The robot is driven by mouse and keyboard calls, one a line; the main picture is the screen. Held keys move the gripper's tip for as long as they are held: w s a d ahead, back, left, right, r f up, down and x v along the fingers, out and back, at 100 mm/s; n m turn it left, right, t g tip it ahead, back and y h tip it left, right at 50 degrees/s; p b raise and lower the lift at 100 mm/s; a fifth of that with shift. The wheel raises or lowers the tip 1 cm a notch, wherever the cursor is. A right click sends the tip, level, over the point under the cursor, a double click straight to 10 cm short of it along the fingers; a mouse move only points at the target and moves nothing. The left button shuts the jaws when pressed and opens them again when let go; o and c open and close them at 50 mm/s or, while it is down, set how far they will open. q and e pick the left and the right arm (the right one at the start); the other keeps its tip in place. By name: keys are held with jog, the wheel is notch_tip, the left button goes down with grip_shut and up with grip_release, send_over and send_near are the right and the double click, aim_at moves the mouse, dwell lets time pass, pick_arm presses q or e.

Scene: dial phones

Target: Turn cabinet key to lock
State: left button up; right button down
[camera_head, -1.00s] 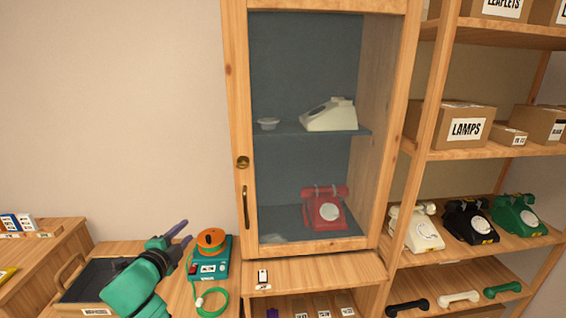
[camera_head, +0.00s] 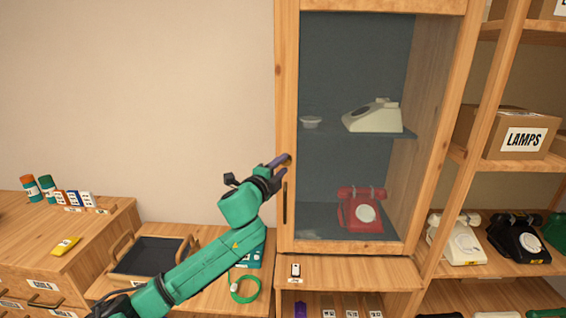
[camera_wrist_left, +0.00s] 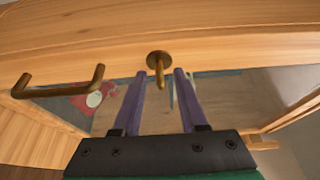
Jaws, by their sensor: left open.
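The wooden cabinet (camera_head: 287,230) has a closed glass door. Its brass key and round lock plate (camera_wrist_left: 159,62) show in the left wrist view, with the key sticking out from the door frame. My left gripper (camera_head: 283,161) is raised to the door's left stile, at the lock. In the left wrist view its two purple fingers (camera_wrist_left: 160,75) are open, one on each side of the key, with gaps showing. In the head view the gripper mostly hides the key. My right gripper is not in view.
The brass door handle (camera_head: 285,202) is just below the lock; the left wrist view also shows it (camera_wrist_left: 62,88). Behind the glass are a red phone (camera_head: 361,211) and a cream phone (camera_head: 372,116). A tray (camera_head: 150,254) sits at lower left. The wall at left is clear.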

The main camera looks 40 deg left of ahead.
pick_arm(q)
jog(key=shift+w, duration=0.5)
jog(key=shift+s, duration=0.1)
grip_shut()
